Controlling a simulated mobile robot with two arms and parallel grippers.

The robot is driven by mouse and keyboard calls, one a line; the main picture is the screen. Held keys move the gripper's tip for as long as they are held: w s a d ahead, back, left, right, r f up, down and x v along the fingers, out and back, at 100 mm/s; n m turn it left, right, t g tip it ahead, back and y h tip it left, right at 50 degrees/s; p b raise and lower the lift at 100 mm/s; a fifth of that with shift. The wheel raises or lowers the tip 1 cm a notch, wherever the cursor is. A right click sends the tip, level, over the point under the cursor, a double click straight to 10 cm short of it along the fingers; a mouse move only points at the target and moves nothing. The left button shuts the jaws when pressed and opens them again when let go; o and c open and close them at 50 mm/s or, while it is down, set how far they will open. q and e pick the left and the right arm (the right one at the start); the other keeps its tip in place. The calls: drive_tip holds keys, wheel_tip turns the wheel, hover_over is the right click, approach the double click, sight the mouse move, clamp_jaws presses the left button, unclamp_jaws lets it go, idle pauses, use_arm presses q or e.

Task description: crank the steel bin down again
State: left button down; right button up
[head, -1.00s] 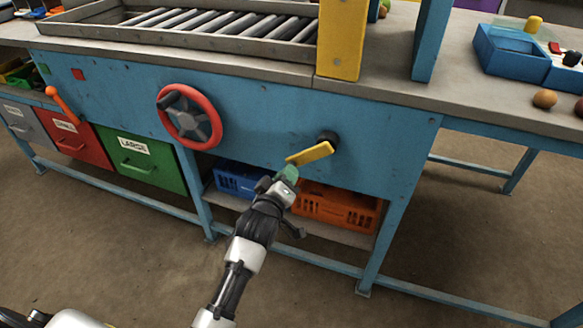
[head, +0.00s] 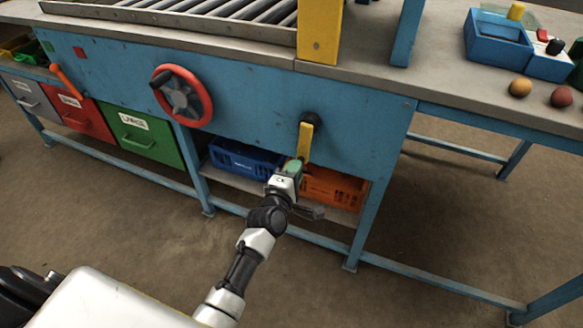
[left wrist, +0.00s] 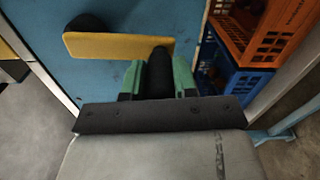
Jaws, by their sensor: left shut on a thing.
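The crank has a yellow arm (head: 305,144) on a black hub on the blue bench front. The arm points almost straight down from the hub. My left gripper (head: 294,166), with green fingers, is at the arm's lower end. In the left wrist view the gripper (left wrist: 159,78) is shut on the crank's black handle (left wrist: 160,72), and the yellow arm (left wrist: 115,46) runs to the left from it. I cannot make out a steel bin for certain in either view. My right gripper is not in view.
A red handwheel (head: 181,95) is left of the crank. An orange crate (head: 335,188) and a blue crate (head: 243,160) sit on the low shelf behind my gripper. Bench legs (head: 370,225) stand close by. The floor in front is clear.

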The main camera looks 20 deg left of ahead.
use_arm(q)
drive_tip(key=shift+d+f+n, duration=0.2)
drive_tip(key=shift+d+n, duration=0.1)
drive_tip(key=shift+d, duration=0.2)
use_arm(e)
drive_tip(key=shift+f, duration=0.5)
use_arm(q)
drive_tip(key=c, duration=0.9)
unclamp_jaws()
drive_tip(key=shift+d+r, duration=0.1)
drive_tip(key=shift+o, duration=0.2)
drive_tip(key=shift+s, duration=0.3)
drive_tip(key=s+p, duration=0.1)
drive_tip(key=s, duration=0.9)
drive_tip(key=shift+s+a+p, duration=0.15)
drive_tip(key=shift+a+p, duration=0.1)
drive_tip(key=shift+p, duration=0.1)
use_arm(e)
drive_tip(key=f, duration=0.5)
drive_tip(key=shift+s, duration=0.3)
